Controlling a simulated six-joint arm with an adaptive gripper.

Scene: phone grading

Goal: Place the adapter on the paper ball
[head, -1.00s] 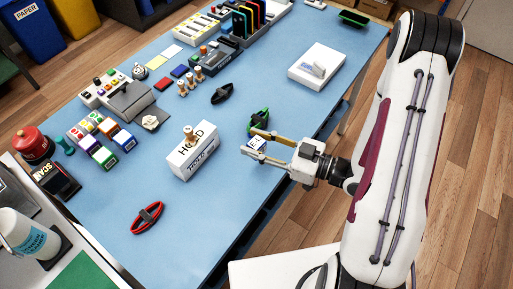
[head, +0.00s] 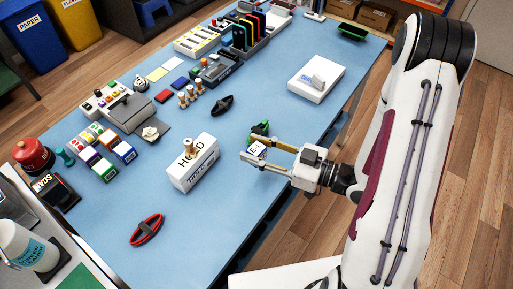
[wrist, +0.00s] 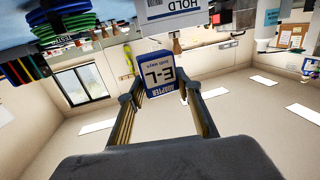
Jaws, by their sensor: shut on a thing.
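The adapter is a small blue and white block with printed lettering (wrist: 160,75). My gripper (wrist: 160,92) is shut on it, a finger on each side. In the head view the adapter (head: 257,150) shows between the fingers of my gripper (head: 249,149), on the right side of the blue table. The paper ball (head: 150,133) is a crumpled whitish lump on a dark grey mat, well to the left of my gripper. The HOLD box stands between them in the picture.
The white HOLD box (head: 190,172) has a wooden piece on top. Coloured boxes (head: 101,160) stand left of the paper ball.

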